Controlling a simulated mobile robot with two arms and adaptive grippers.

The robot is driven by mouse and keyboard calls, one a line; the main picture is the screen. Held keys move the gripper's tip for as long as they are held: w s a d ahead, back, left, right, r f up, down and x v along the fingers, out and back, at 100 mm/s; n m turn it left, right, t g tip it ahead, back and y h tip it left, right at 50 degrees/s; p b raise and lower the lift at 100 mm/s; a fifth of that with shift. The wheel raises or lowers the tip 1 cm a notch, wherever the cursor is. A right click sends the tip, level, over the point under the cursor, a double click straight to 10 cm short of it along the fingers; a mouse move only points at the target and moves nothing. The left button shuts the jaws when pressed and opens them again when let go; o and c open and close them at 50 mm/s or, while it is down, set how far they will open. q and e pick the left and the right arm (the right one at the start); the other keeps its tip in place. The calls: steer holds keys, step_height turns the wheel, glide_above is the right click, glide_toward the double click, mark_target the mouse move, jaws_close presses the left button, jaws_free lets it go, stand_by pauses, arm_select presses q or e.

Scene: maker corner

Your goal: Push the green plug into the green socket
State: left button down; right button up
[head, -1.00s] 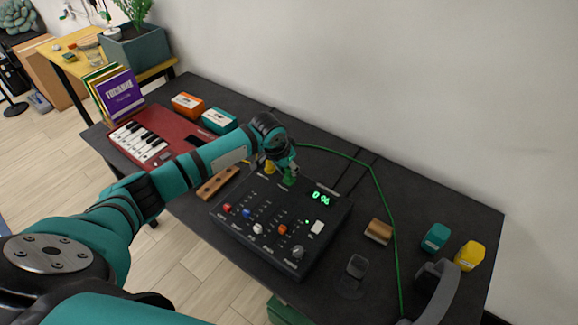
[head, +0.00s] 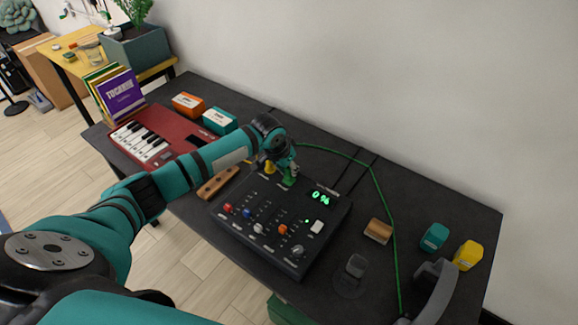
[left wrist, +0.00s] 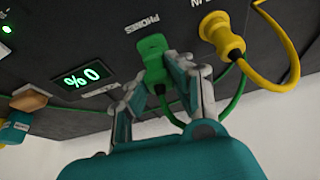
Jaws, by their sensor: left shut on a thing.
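The green plug (head: 288,182) is at the rear edge of the black mixer console (head: 262,247). It also shows in the left wrist view (left wrist: 153,62), upright to the panel beside the PHONES label. My left gripper (head: 287,173) is shut on this plug, with one finger on each side in the left wrist view (left wrist: 160,75). The green socket is hidden under the plug, so I cannot tell how deep the plug sits. The green cable (head: 373,180) runs from it across the desk. The display (head: 320,198) reads 0 %.
A yellow plug (left wrist: 222,38) with a yellow cable stands close beside the green one. A wooden block with holes (head: 217,183), a red keyboard (head: 172,128) and small boxes lie left. Headphones (head: 437,290) and small blocks lie right. The desk's back right is mostly clear.

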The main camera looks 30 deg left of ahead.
arm_select(q)
steer(key=shift+f, duration=0.65)
stand_by(0.3)
steer(key=c, duration=1.1)
jaws_free()
steer(key=shift+r, duration=0.1)
steer(key=v, duration=1.1)
steer(key=shift+r, duration=0.35)
steer(key=shift+s, duration=0.15)
